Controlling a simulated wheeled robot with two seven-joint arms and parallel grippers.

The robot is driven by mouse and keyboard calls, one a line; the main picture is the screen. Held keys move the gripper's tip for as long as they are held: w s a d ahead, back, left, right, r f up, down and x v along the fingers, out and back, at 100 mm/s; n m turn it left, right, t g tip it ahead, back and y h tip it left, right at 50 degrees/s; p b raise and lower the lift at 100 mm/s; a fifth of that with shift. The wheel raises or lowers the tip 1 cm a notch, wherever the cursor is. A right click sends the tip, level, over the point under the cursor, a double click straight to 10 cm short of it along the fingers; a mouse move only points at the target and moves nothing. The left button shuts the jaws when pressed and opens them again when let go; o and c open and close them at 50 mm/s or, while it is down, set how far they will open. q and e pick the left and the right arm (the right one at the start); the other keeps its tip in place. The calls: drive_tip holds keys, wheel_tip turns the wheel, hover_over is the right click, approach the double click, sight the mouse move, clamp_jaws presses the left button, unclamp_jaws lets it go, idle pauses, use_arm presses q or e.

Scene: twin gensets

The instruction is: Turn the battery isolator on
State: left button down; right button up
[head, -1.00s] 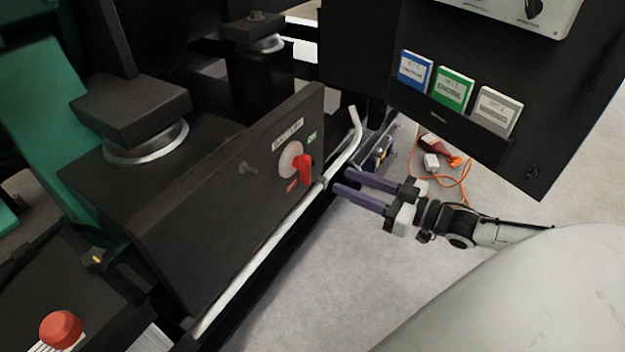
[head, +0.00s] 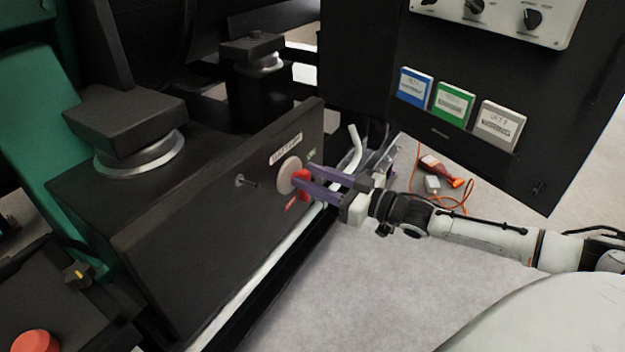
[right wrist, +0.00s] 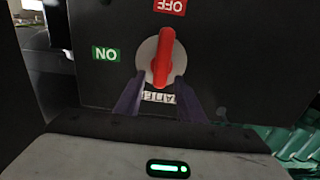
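The battery isolator has a red handle (head: 301,182) on a pale round disc (head: 288,174), set in a dark panel (head: 200,215). In the right wrist view the picture is upside down; the red handle (right wrist: 161,58) lies nearly in line with the red OFF label (right wrist: 170,6). The green ON label (right wrist: 106,54) sits off to its left. My right gripper (head: 303,176) is open, its purple fingers reaching the handle. In the wrist view its fingertips (right wrist: 157,84) stand either side of the handle's near end, with gaps visible. My left gripper is out of view.
A bare bolt (head: 246,181) sticks out of the panel beside the disc. A pale pipe (head: 353,150) runs along the panel's lower edge. A dark cabinet with blue, green and grey card holders (head: 453,103) stands at right. An orange-corded tool (head: 440,172) lies on the floor.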

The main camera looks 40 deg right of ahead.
drive_tip(key=shift+c, duration=0.2)
clamp_jaws()
